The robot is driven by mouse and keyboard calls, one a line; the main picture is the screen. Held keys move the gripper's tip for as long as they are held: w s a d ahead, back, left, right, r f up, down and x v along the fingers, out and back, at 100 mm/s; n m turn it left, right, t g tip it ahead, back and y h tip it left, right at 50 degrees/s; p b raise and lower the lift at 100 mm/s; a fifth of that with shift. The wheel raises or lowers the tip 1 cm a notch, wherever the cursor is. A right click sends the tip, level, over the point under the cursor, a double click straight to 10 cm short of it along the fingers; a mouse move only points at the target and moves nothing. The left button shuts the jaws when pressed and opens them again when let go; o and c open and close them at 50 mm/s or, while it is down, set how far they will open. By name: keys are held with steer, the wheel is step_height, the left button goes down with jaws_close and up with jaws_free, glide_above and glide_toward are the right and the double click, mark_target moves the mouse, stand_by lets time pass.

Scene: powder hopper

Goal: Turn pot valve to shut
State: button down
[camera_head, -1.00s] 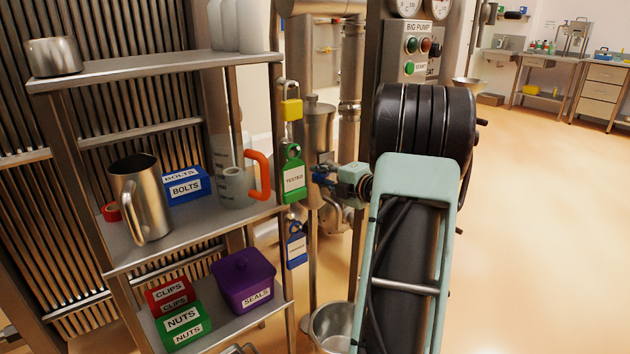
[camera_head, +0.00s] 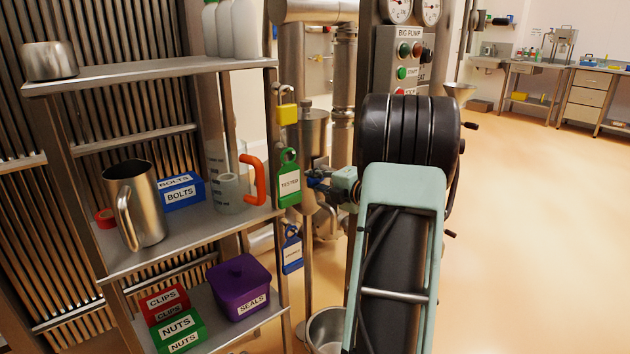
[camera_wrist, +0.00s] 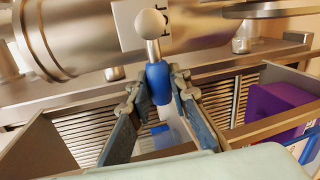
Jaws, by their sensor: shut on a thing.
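The pot valve's lever shows in the wrist view as a metal rod with a pale ball knob and a blue sleeve (camera_wrist: 158,82). My gripper (camera_wrist: 160,90) is shut on the blue sleeve, with one finger on each side. The lever stands in front of a horizontal steel body (camera_wrist: 90,35). In the head view my gripper (camera_head: 319,180) is small, just right of the green TESTED tag (camera_head: 289,182). A steel pot (camera_head: 314,132) stands behind it. The lever's setting cannot be made out in the head view.
A steel shelf rack (camera_head: 190,243) on the left holds a jug (camera_head: 146,215), boxes and an orange-handled beaker (camera_head: 228,190). A yellow padlock (camera_head: 286,114) and a blue tag (camera_head: 292,252) hang close to my gripper. A bucket (camera_head: 326,328) stands below. Open floor lies right.

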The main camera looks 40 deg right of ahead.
steer(key=shift+s+f, duration=0.15)
steer(key=shift+f, duration=0.55)
steer(key=c, duration=1.9)
jaws_free()
steer(key=shift+o, duration=0.4)
steer(key=shift+r, duration=0.1)
steer(key=shift+r, duration=0.2)
steer(key=v, duration=1.1)
steer(key=shift+s+r, duration=0.2)
steer(key=shift+s, duration=0.1)
